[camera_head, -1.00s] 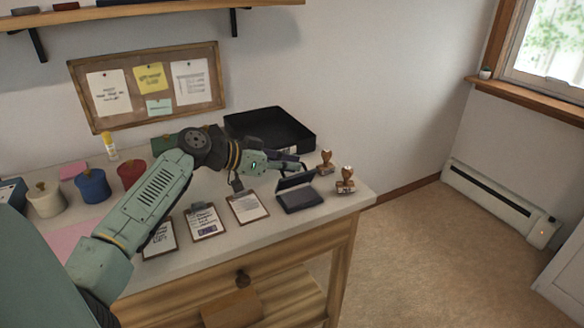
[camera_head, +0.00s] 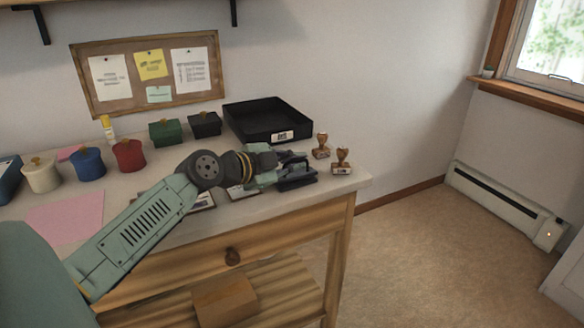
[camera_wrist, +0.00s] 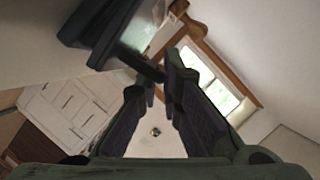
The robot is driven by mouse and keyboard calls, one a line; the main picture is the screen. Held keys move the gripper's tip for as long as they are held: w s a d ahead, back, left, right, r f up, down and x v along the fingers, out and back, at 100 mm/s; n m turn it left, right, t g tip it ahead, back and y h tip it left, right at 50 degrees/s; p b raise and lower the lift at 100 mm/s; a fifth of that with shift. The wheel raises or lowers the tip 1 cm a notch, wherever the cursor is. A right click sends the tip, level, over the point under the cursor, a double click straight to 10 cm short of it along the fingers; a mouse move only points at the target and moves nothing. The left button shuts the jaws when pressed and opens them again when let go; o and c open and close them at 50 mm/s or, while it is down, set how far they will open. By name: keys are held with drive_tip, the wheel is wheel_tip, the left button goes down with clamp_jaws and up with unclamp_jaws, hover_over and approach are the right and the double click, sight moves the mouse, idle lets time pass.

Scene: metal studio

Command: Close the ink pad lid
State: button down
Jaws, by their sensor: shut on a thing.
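The dark ink pad (camera_head: 298,183) lies near the right front of the desk, partly hidden by my gripper (camera_head: 290,162). In the wrist view the ink pad (camera_wrist: 88,28) fills the upper left. My gripper also shows in the wrist view (camera_wrist: 158,82), with a dark edge of the pad's lid (camera_wrist: 140,63) between its fingertips. The gripper is shut on this lid. The lid looks tilted low over the base, but its exact angle is hard to tell.
Two wooden-handled stamps (camera_head: 321,148) stand just right of the pad. A black tray (camera_head: 262,121) is behind. Several lidded pots, including a red one (camera_head: 129,155), stand at left. The desk's right edge is close.

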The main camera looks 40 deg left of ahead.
sight(295, 176)
drive_tip(key=shift+s+d+f+m+t+y+b, duration=0.2)
drive_tip(key=shift+d+f+m+t+y+b, duration=0.15)
drive_tip(key=shift+f+m+b, duration=0.5)
drive_tip(key=shift+r, duration=0.25)
drive_tip(key=c, duration=2)
unclamp_jaws()
drive_tip(key=shift+c, duration=0.2)
wheel_tip(295, 176, up, 10)
